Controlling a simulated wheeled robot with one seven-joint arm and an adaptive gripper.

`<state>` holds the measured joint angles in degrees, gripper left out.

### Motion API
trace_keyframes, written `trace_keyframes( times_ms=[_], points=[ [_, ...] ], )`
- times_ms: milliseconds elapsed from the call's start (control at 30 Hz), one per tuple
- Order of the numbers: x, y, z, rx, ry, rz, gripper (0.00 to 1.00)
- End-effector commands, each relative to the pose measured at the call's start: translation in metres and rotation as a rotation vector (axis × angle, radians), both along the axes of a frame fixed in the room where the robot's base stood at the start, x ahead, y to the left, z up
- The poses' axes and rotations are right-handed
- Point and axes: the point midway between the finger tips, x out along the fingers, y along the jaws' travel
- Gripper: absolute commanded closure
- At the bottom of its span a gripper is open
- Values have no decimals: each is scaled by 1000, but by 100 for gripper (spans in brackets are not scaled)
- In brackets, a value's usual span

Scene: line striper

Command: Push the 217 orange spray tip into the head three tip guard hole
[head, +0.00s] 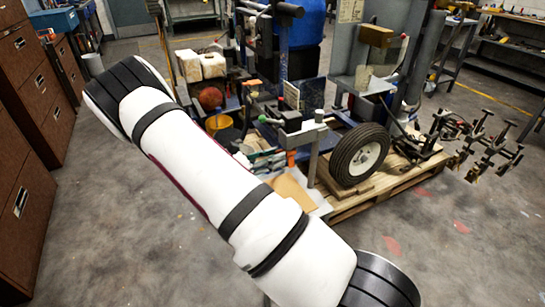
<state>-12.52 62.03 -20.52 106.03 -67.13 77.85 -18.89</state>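My white and black arm crosses the head view from upper left to lower right, and my gripper is not in view. A row of several dark head assemblies (478,142) sticks out on bars at the right of the line striper. Some have small yellowish ends, but they are too small to tell which is head three or to see a tip guard hole. A small orange piece (291,158) shows just right of my arm, near green-handled parts; I cannot tell whether it is the 217 spray tip.
The striper's black wheel (360,155) stands on a wooden pallet (352,203). A tan board (292,190) lies beside my arm. Brown drawer cabinets (30,110) line the left. A metal workbench (520,58) stands at back right. The concrete floor at lower right is clear.

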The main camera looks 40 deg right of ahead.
Motion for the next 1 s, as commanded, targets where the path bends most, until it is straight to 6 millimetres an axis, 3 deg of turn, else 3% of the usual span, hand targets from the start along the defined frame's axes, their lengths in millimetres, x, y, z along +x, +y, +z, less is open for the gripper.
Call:
trace_keyframes(
  times_ms=[33,133,167,467,1000],
  points=[
    [0,0,0,0,0,0,75],
    [0,0,0,0,0,0,98],
    [0,0,0,0,0,0,100],
    [0,0,0,-20,-70,2,100],
    [0,0,0,-208,-727,2,100]
  ],
)
